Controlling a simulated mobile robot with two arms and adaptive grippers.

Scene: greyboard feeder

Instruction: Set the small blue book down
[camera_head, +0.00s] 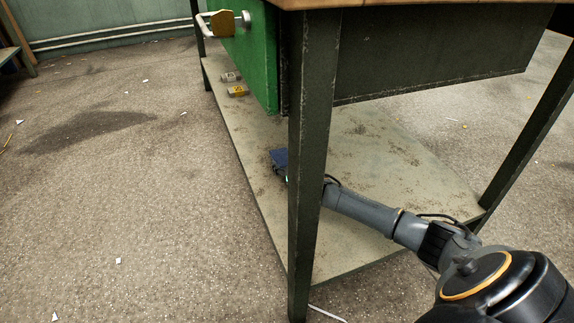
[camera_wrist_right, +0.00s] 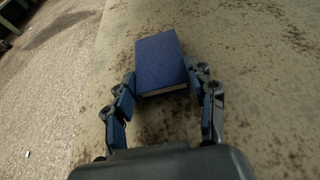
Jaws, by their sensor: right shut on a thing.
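The small blue book (camera_wrist_right: 160,60) is between the two fingers of my right gripper (camera_wrist_right: 162,84), which is shut on it. The cover faces the wrist camera and the page edge faces my palm. In the head view the book (camera_head: 279,157) shows just left of the table's front leg, over the left part of the lower shelf (camera_head: 375,155). My right gripper (camera_head: 281,174) is partly hidden behind that leg. I cannot tell whether the book touches the shelf. My left gripper is not in view.
The table leg (camera_head: 308,150) stands in front of my right forearm. A green cabinet (camera_head: 250,50) and a dark drawer box (camera_head: 430,60) hang above the shelf. Small grey and yellow items (camera_head: 237,91) lie farther back on the shelf. The shelf around the book is bare, with brown stains.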

